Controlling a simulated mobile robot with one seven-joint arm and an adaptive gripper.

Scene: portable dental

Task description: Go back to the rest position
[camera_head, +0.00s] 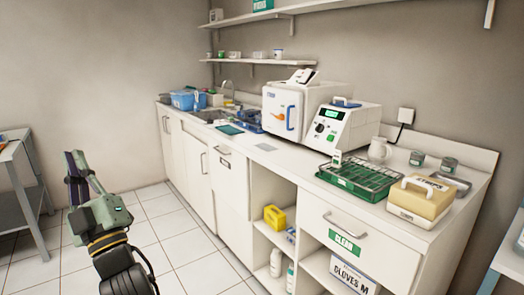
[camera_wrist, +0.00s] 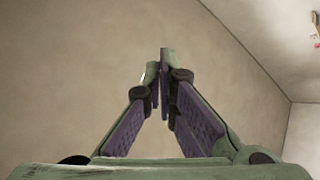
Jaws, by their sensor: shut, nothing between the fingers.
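My gripper (camera_head: 76,164) is at the lower left in the head view, raised above the tiled floor, its fingers pointing up. It is apart from the counter and from the table at the left edge. In the wrist view my gripper (camera_wrist: 158,62) has its two purple-padded fingers meeting at the tips. It is shut and holds nothing.
A long white counter (camera_head: 228,220) runs along the right, bearing a white box-shaped machine (camera_head: 283,112), a green rack tray (camera_head: 360,182) and a beige-lidded box (camera_head: 420,200). A grey table (camera_head: 22,205) stands at the left edge. The tiled floor (camera_head: 190,245) between them is clear.

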